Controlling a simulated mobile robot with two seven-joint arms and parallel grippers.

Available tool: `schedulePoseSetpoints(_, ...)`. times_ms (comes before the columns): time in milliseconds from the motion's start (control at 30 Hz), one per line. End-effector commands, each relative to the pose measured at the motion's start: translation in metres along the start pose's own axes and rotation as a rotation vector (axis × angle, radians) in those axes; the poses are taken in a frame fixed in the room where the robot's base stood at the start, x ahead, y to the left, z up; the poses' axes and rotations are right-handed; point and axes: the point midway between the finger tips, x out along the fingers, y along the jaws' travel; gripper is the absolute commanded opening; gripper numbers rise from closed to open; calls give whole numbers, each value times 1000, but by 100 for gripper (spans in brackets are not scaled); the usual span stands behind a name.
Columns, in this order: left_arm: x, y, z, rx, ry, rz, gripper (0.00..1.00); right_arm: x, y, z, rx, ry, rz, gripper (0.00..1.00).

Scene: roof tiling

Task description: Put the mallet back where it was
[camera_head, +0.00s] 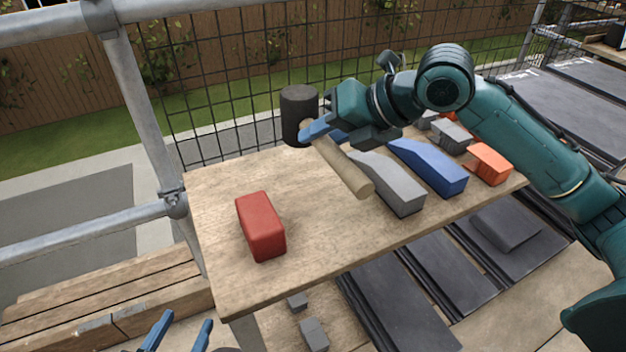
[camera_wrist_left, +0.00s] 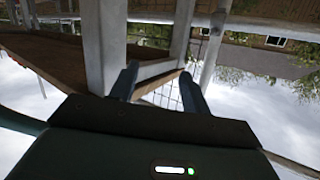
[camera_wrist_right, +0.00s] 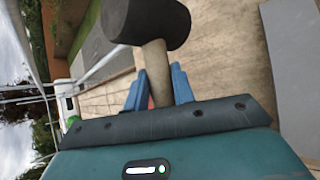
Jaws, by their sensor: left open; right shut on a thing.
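The mallet has a black cylindrical head (camera_head: 299,112) and a pale wooden handle (camera_head: 343,168). My right gripper (camera_head: 316,130) is shut on the handle close below the head. The mallet is over the wooden table, and the handle slants toward the front right. I cannot tell if the handle touches the table. In the right wrist view the head (camera_wrist_right: 146,20) shows beyond my blue fingers, with the handle (camera_wrist_right: 157,72) between them. My left gripper (camera_head: 180,335) is open and empty, low at the bottom left, off the table's front edge.
The wooden table (camera_head: 310,235) bears a red block (camera_head: 261,226) at left, a grey tapered block (camera_head: 396,186), a blue one (camera_head: 428,166) and an orange block (camera_head: 490,163) at right. Bare tabletop lies between red and grey. Scaffold poles (camera_head: 130,95) and wire mesh stand behind.

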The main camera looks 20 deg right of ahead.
Motion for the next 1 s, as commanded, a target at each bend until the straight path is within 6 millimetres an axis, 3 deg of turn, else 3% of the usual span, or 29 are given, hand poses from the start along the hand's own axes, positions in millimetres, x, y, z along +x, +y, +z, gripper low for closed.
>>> schedulePoseSetpoints(100,3,1,2,18,50,-4,47,15,-14,-11,-2,-3,3,0)
schedulePoseSetpoints(500,7,4,-1,56,164,-7,47,44,-41,-33,-2,-2,3,0)
schedulePoseSetpoints(967,7,4,-4,63,189,-7,47,49,-45,-37,-3,-4,3,0)
schedulePoseSetpoints(1000,7,4,-4,63,189,-7,47,50,-47,-38,-1,1,-1,27)
